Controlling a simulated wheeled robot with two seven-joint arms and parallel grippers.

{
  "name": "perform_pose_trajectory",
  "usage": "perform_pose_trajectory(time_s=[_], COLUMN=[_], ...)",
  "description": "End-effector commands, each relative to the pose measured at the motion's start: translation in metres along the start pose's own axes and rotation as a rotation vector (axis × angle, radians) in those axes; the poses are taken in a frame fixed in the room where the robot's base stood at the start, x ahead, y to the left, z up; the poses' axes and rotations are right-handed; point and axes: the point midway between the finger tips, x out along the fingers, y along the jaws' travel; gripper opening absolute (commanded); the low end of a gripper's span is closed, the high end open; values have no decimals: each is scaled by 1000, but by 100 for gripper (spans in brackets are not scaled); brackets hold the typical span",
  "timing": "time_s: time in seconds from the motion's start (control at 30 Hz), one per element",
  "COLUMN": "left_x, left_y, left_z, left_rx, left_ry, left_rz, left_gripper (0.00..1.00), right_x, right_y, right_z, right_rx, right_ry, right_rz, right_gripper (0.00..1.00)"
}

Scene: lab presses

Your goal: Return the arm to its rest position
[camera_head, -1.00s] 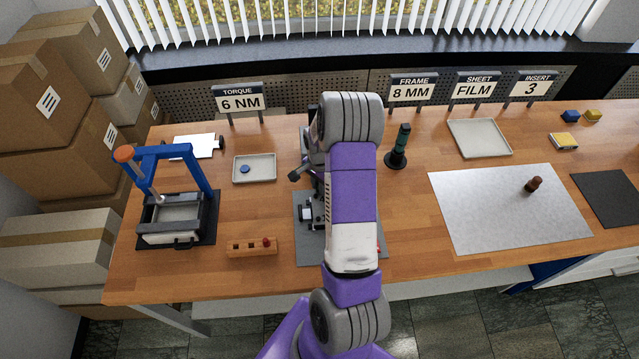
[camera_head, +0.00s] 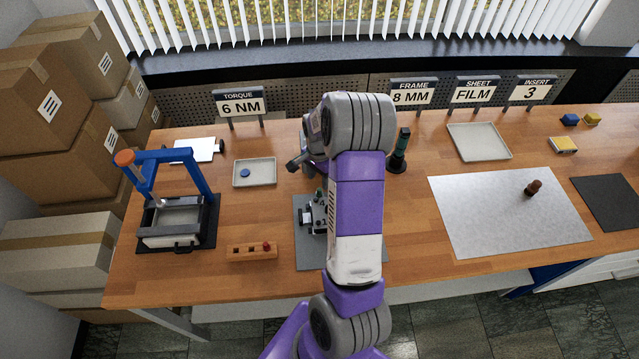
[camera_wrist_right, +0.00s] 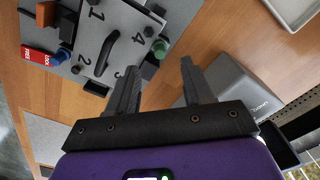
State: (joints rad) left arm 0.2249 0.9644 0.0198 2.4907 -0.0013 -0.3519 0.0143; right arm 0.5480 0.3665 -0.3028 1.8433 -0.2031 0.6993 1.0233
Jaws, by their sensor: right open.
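My right arm, purple and grey, rises through the middle of the head view and hides part of the bench. Its right gripper (camera_head: 293,165) shows only as a small dark part left of the arm, above the bench. In the right wrist view the right gripper (camera_wrist_right: 161,68) has its two dark fingers apart, with nothing between them. Beyond the fingers lies a grey numbered fixture plate (camera_wrist_right: 88,50) with a black handle and coloured knobs. In the head view this fixture (camera_head: 318,217) is partly hidden by the arm. My left gripper is not in view.
A blue-framed press (camera_head: 205,175) stands at the left. A tray (camera_head: 265,179) with a blue disc and a wooden block (camera_head: 252,252) lie nearby. A silver sheet (camera_head: 480,225) lies right. Cartons (camera_head: 60,110) are stacked left.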

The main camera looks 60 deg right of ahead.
Motion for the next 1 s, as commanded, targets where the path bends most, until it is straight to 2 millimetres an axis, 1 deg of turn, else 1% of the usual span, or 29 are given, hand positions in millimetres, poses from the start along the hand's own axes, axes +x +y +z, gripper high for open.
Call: perform_pose_trajectory(time_s=[0.03,0.17,0.77,0.87,1.0], left_x=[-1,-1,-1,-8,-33], left_y=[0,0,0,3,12], left_z=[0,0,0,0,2], left_rx=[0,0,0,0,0], left_ry=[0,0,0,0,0], left_rz=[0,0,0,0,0], left_gripper=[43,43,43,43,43], right_x=[-6,-12,-13,-20,-47], right_y=[0,0,0,0,0], right_z=[0,0,0,0,0], right_rx=[0,0,0,0,0], right_ry=[1,0,0,0,0], right_rz=[-2,0,0,0,0], right_gripper=[51,51,51,51,51])
